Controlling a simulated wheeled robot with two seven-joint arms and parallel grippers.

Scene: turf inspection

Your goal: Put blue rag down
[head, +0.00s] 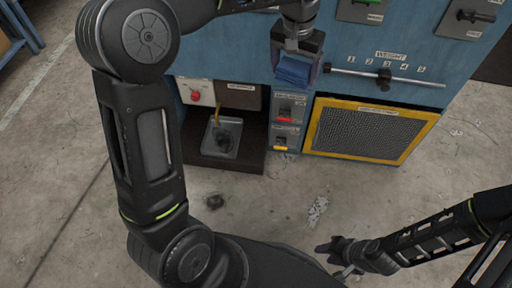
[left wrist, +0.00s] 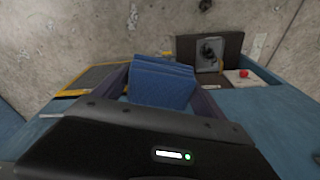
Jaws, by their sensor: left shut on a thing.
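The blue rag (head: 295,70) is a folded dark-blue cloth. My left gripper (head: 296,62) is shut on it, in front of the upper part of the blue panel. In the left wrist view the rag (left wrist: 162,82) sits between the two fingers of my left gripper (left wrist: 165,95). My right gripper (head: 342,250) is low in the head view, over the floor and away from the panel. Its fingers are too small and dark to tell open from shut.
The blue panel (head: 335,85) carries a horizontal rod (head: 400,78) marked weight, and a yellow-framed mesh (head: 370,130). Left of these is a dark recess with a grey tray (head: 222,138) and a red button (head: 195,96). The concrete floor in front is mostly clear.

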